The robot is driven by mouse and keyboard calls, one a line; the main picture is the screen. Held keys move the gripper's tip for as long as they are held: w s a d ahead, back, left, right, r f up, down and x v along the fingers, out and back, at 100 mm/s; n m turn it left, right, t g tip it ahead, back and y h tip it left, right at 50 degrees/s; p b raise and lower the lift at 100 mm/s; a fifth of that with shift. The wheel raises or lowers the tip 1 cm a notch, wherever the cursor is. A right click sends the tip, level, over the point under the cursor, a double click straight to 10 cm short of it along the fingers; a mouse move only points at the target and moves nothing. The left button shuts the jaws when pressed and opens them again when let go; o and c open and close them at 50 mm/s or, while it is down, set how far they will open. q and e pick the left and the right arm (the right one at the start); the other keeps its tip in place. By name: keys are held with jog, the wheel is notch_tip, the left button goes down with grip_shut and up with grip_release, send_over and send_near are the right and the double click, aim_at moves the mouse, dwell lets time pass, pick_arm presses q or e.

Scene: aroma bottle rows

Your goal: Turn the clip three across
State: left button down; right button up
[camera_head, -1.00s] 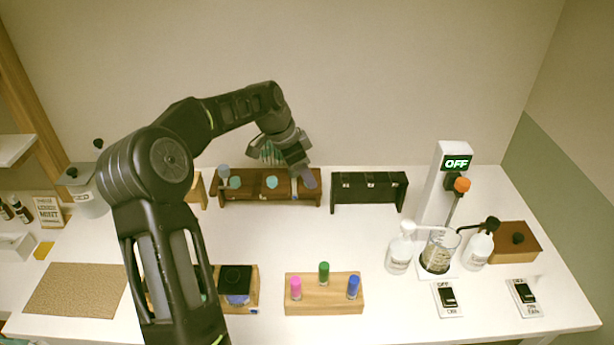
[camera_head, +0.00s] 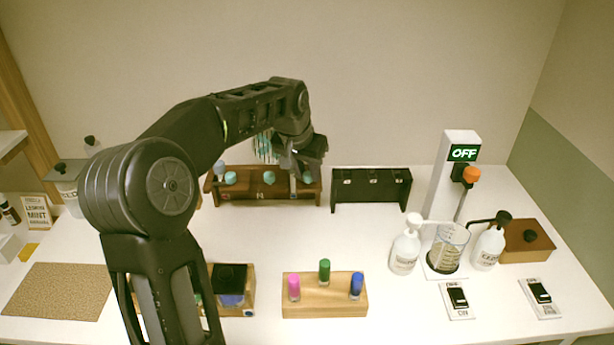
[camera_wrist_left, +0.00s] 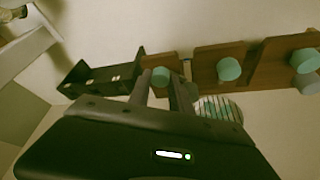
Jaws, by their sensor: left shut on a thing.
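A brown wooden rack (camera_head: 262,196) stands at the back of the table. It bears a row of clips with round teal ends: a left one (camera_head: 230,178), a middle one (camera_head: 269,177) and a right one (camera_head: 307,177). My left gripper (camera_head: 294,184) reaches down at the rack's right end. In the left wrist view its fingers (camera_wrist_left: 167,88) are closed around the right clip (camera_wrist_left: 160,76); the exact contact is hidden. The middle clip (camera_wrist_left: 229,69) stands free beside them. My right gripper is in neither view.
A black rack (camera_head: 370,190) stands just right of the brown one. A wooden block (camera_head: 325,302) with pink, green and blue bottles stands in front. Pump bottles (camera_head: 405,250), a beaker (camera_head: 448,250) and a post reading OFF (camera_head: 440,180) are at right. The middle table is clear.

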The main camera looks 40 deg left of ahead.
pick_arm(q)
jog(key=n+y, duration=0.1)
jog(key=n, duration=0.1)
jog(key=n+b, duration=0.1)
jog(key=n, duration=0.1)
jog(key=shift+w+d+n+g+y+b, duration=0.1)
jog(key=shift+d+n+g+y+b, duration=0.05)
jog(key=shift+n+g+y+b, duration=0.2)
jog(key=shift+n+g+y, duration=0.55)
jog(key=shift+n, duration=1.3)
jog(key=c, duration=1.2)
grip_release()
jog(key=shift+b, duration=0.3)
jog(key=shift+v, duration=3.9)
jog(key=shift+w, duration=0.1)
